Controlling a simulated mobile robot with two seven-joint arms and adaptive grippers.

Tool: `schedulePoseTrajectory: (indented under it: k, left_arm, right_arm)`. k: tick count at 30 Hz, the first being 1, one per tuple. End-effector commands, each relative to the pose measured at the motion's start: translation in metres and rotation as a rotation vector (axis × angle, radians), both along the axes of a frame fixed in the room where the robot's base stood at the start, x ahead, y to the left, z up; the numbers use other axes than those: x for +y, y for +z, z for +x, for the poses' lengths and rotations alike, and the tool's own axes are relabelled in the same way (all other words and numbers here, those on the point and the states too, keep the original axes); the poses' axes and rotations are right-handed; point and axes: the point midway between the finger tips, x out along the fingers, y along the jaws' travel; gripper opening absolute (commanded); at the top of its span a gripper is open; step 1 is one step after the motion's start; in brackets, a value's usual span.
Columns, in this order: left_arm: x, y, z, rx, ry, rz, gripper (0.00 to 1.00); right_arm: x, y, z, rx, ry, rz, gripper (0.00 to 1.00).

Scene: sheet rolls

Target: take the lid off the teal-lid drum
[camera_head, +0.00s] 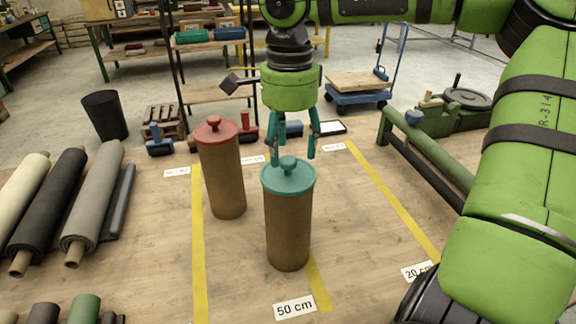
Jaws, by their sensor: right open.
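The teal-lid drum (288,228) is a brown cylinder standing upright on the wooden table. Its teal lid (296,178) with a round knob (288,163) sits on top. My right gripper (293,157) is open and points down just above and behind the lid, its teal fingers on either side of the knob in the picture. I cannot tell whether a finger touches the lid. A second drum (222,178) with a red lid (214,131) stands upright to the left. My left gripper is not in view.
Several sheet rolls, among them a grey roll (92,197), lie on the table at the left. Yellow tape lines and a 50 cm label (294,308) mark the wood. A green metal frame (425,165) stands at the right. My right arm covers the right side.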

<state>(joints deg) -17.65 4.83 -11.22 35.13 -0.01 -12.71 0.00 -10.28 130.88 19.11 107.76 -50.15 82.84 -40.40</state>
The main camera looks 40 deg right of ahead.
Motion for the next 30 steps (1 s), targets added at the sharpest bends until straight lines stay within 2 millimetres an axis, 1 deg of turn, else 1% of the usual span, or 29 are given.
schedulePoseTrajectory:
  k: [3,7,10,16,17,18,20,21,30]
  left_arm:
    - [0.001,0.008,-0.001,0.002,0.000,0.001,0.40]
    - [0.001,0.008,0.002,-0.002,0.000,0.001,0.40]
    - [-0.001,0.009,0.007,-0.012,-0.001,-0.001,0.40]
    - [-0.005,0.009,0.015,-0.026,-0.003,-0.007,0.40]
    - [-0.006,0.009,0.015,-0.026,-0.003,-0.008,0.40]
    - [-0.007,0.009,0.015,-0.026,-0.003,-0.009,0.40]
    - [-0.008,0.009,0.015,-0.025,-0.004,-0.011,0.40]
    - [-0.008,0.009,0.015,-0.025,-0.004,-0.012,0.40]
    - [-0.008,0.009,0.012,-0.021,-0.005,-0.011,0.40]
  right_arm:
    - [-0.002,-0.018,0.003,0.006,0.000,0.001,0.58]
    - [-0.002,-0.035,0.004,0.003,0.000,0.000,0.58]
    - [-0.002,-0.040,0.004,0.001,-0.001,0.001,0.58]
    - [-0.002,-0.041,0.005,0.000,-0.001,0.001,0.58]
    - [-0.002,-0.041,0.005,0.000,-0.001,0.001,0.50]
    - [-0.002,-0.041,0.005,0.000,-0.001,0.001,0.34]
    - [-0.002,-0.041,0.005,0.000,-0.001,0.001,0.10]
    - [-0.002,-0.041,0.005,0.000,-0.001,0.001,0.02]
    - [-0.002,-0.041,0.005,0.001,-0.001,0.000,0.01]
